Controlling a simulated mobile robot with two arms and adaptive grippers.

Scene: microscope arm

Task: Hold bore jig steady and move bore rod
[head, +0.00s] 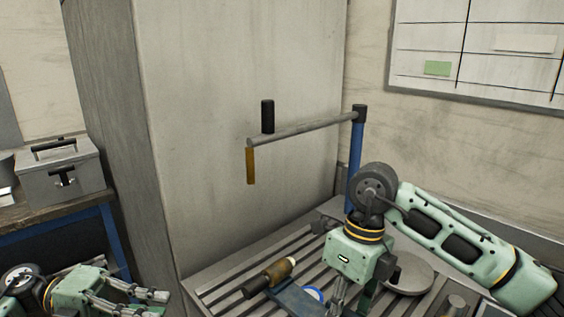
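A short rod (269,279) with a dark end, a brown middle and a pale tip lies on the slatted bench; it may be the bore rod. A dark blue flat piece (297,300) lies next to it, partly cut off by the lower edge. I cannot tell which thing is the bore jig. My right gripper (350,303) points down just right of the blue piece; its fingertips run out at the frame's bottom, so its grip is unclear. My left gripper (160,303) is at the lower left, its fingers apart and empty, away from the rod.
A blue post (356,150) carries a grey bar (305,129) with a black cylinder (267,116) on top and a brown one (251,166) below. A round grey plate (410,274) lies right of my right gripper. A grey toolbox (62,171) stands far left.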

